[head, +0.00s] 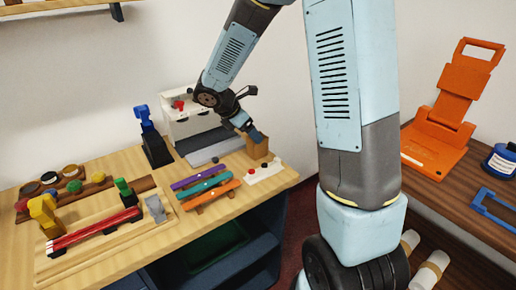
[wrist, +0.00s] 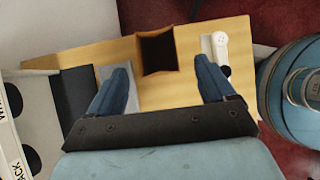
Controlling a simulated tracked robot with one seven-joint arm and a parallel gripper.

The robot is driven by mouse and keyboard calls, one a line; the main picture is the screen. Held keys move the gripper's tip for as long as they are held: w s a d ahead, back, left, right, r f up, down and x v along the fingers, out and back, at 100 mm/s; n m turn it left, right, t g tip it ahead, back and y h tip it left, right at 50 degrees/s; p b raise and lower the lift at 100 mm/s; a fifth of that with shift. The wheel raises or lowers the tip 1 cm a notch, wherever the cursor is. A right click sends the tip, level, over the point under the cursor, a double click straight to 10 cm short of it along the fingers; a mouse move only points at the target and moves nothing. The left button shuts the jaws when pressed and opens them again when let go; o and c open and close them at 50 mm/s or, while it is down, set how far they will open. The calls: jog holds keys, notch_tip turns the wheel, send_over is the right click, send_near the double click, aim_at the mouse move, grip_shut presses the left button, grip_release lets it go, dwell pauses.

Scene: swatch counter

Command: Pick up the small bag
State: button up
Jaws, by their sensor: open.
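The small bag (head: 257,148) is a brown open-topped bag standing upright near the back right of the wooden counter (head: 120,262). In the wrist view I look down into the dark mouth of the small bag (wrist: 158,52). My gripper (head: 254,134) is above and at the bag, its near finger overlapping the bag's upper part in the head view. In the wrist view the blue fingers of my gripper (wrist: 161,64) are spread wide, one to each side of the bag, with gaps between. Nothing is held. I cannot tell the exact height of the fingertips against the bag's rim.
A white strip with knobs (head: 263,171) lies just in front of the bag. A white machine (head: 190,122) stands to its left, with purple, teal and orange bars (head: 211,194) before it. The counter's right edge is close to the bag.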

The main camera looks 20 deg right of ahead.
aim_at(257, 146)
jog(key=x, duration=0.9)
jog(key=shift+w+a, duration=0.1)
jog(key=shift+w, duration=0.05)
jog(key=c, duration=1)
